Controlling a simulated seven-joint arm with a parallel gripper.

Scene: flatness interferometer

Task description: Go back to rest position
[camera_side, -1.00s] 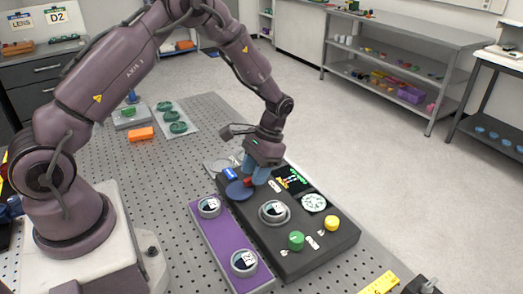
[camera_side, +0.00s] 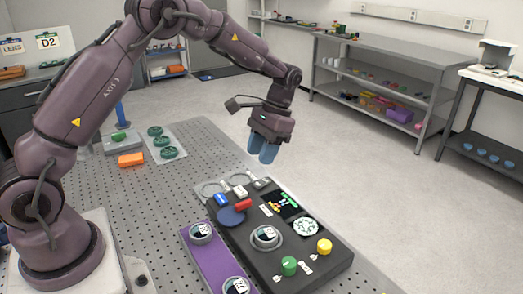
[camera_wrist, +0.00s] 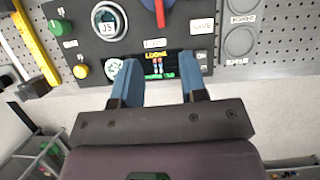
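My gripper (camera_side: 263,153) hangs in the air above the far end of the black instrument panel (camera_side: 322,255), clear of it. In the wrist view my gripper (camera_wrist: 161,76) has its two blue fingers apart with nothing between them. The panel bears a red lever (camera_side: 243,204) beside a blue disc (camera_side: 231,216), a round holder with a lens piece (camera_side: 265,234), a green knob (camera_side: 289,266), a yellow knob (camera_side: 324,247) and a lit screen (camera_side: 281,205). The red lever also shows in the wrist view (camera_wrist: 160,13).
A purple tray (camera_side: 208,258) with two round pieces lies left of the panel. Orange block (camera_side: 131,160) and a pale mat (camera_side: 177,137) with green rings lie farther back on the perforated table (camera_side: 205,160). Grey shelves (camera_side: 395,75) stand behind. The air around my gripper is clear.

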